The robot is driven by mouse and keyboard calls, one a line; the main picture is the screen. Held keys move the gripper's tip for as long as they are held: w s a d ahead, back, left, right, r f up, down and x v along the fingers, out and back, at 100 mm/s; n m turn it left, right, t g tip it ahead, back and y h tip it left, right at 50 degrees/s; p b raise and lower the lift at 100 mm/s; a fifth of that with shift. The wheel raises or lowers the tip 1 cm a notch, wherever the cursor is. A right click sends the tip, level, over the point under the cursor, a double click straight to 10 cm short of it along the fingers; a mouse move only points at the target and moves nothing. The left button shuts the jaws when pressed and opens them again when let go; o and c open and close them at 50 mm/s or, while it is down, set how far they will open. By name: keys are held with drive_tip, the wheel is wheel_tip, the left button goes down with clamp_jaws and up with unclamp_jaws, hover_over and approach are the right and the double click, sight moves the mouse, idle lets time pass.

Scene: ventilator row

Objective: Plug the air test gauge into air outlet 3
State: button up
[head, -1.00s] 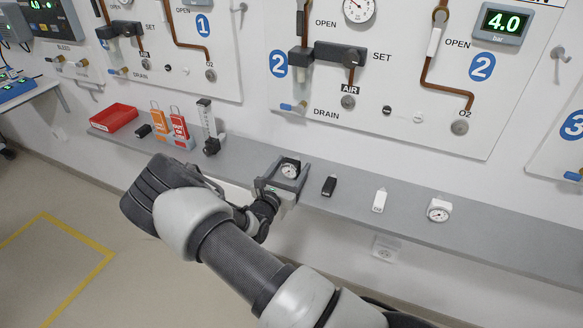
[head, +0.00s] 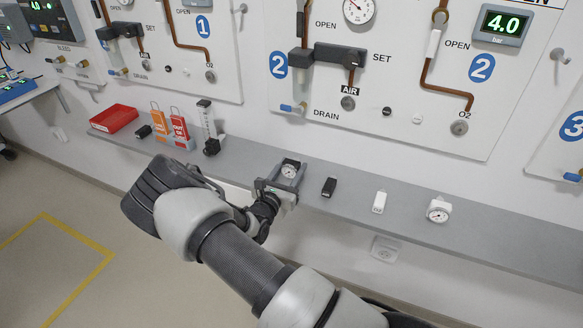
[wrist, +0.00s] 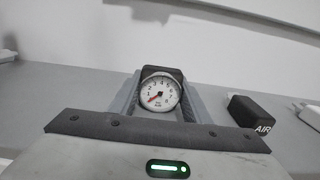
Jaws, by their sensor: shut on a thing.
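My gripper (head: 287,175) is over the grey wall shelf, its fingers shut on a small gauge (head: 289,171) with a round white dial and dark body. In the wrist view the gauge (wrist: 158,94) sits between the two fingers, dial facing the camera, red needle at lower left. I cannot tell whether it still touches the shelf. The panel marked 3 (head: 571,128) is only partly in view at the right edge; its air outlet is not seen.
Right of my gripper on the shelf (head: 480,241) are a black block (head: 329,187), marked AIR in the wrist view, a white block (head: 380,201) and a white gauge (head: 438,210). Left are a flowmeter (head: 208,128), orange and red tags (head: 180,130) and a red tray (head: 113,118). Panel 2 (head: 420,100) is behind.

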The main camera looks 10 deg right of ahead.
drive_tip(key=shift+r, duration=0.2)
drive_tip(key=shift+r+p, duration=0.75)
drive_tip(key=shift+p, duration=0.05)
drive_tip(key=p+v, duration=0.3)
drive_tip(key=v, duration=1.1)
idle(0.4)
